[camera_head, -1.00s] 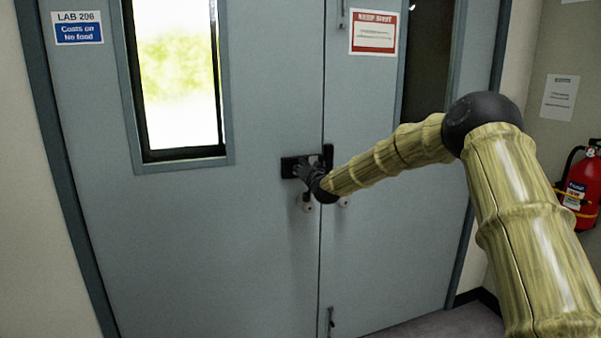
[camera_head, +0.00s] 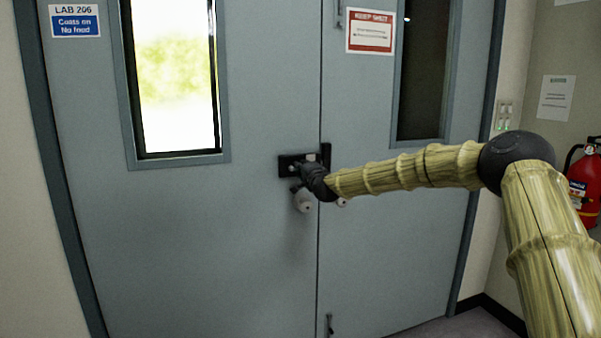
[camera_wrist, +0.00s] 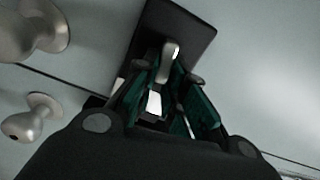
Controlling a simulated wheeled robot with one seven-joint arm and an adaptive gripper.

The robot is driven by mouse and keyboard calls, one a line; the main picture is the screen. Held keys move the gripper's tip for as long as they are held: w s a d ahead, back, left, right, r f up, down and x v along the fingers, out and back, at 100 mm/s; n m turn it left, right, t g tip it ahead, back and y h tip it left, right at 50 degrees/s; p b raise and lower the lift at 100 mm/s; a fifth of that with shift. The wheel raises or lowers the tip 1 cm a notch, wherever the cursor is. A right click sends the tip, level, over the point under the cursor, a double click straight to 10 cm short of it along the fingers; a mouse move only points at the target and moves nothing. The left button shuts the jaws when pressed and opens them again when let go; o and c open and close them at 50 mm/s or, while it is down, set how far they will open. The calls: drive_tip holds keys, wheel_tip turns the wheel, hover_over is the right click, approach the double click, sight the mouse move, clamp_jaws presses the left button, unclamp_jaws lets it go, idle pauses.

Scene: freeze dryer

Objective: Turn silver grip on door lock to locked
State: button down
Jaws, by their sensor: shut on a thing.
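The black door lock (camera_head: 285,166) sits at the seam of the grey double doors, above the knobs. In the wrist view its dark plate (camera_wrist: 195,32) appears tilted, with the silver grip (camera_wrist: 170,55) in front of it. My gripper (camera_head: 302,171) is at the lock. In the wrist view my gripper (camera_wrist: 168,78), with green-lined fingers, is shut on the silver grip, one finger on each side. The grip's lower part is partly hidden by the fingers. Its exact turn angle is hard to tell.
Below the lock are a left knob (camera_head: 302,200) and a partly hidden right knob (camera_head: 343,202). The knobs also show at the left of the wrist view (camera_wrist: 38,28). A red fire extinguisher (camera_head: 585,188) hangs at the far right. The doors look closed.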

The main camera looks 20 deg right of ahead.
drive_tip(key=shift+d, duration=0.15)
idle(0.4)
drive_tip(key=c, duration=1.5)
unclamp_jaws()
drive_tip(key=shift+d, duration=0.1)
drive_tip(key=shift+a, duration=0.2)
drive_tip(key=shift+s, duration=0.1)
drive_tip(key=s, duration=1.1)
drive_tip(key=shift+s+d, duration=0.25)
drive_tip(key=shift+s, duration=0.15)
drive_tip(key=shift+f, duration=0.1)
